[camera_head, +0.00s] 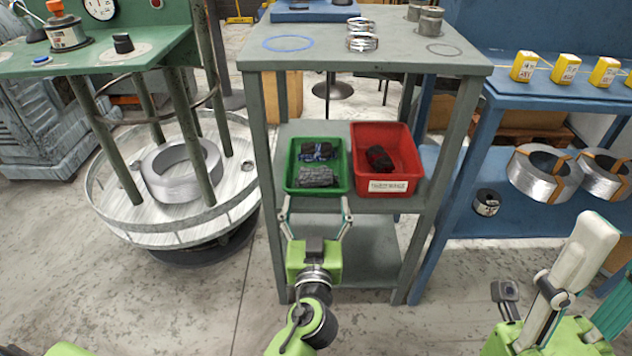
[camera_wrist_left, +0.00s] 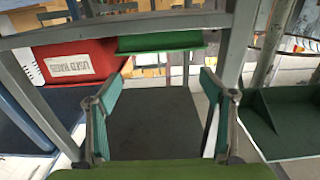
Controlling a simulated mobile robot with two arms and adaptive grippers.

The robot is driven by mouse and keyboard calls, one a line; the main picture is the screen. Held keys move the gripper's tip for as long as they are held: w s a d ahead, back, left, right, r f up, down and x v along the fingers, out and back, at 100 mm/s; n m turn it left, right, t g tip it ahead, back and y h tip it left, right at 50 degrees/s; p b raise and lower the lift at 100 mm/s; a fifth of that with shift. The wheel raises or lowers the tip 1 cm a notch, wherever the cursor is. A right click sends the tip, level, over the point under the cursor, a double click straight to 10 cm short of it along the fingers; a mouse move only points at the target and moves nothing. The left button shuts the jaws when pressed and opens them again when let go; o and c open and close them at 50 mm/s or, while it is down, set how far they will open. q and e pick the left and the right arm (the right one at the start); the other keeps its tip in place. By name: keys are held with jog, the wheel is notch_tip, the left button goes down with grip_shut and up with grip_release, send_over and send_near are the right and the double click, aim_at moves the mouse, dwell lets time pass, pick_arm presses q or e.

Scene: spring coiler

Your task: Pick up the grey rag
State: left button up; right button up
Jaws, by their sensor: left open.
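The grey rag (camera_head: 318,177) lies folded in the front part of the green bin (camera_head: 291,187), on the middle shelf of the grey stand. A dark rag with blue patches (camera_head: 318,152) lies behind it in the same bin. My left gripper (camera_head: 315,207) is open and empty, its two fingers spread just in front of the bin. In the left wrist view, the open fingers (camera_wrist_left: 160,100) show with the green bin's side (camera_wrist_left: 160,43) beyond them; the rag is hidden there. My right gripper (camera_head: 560,270) is at the lower right, its opening unclear.
A red bin (camera_head: 399,147) with a label and a dark rag stands right of the green bin. The grey stand's tabletop (camera_head: 400,60) overhangs the shelf, and its legs flank it. A round wire table (camera_head: 225,195) is at left, a blue shelf (camera_head: 540,225) at right.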

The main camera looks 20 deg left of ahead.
aim_at(316, 172)
pick_arm(q)
jog(key=x, duration=0.8)
jog(key=shift+b+x, duration=0.35)
jog(key=shift+x, duration=2.45)
jog(key=shift+s+a+f, duration=0.1)
jog(key=shift+c, duration=0.4)
jog(key=c, duration=1)
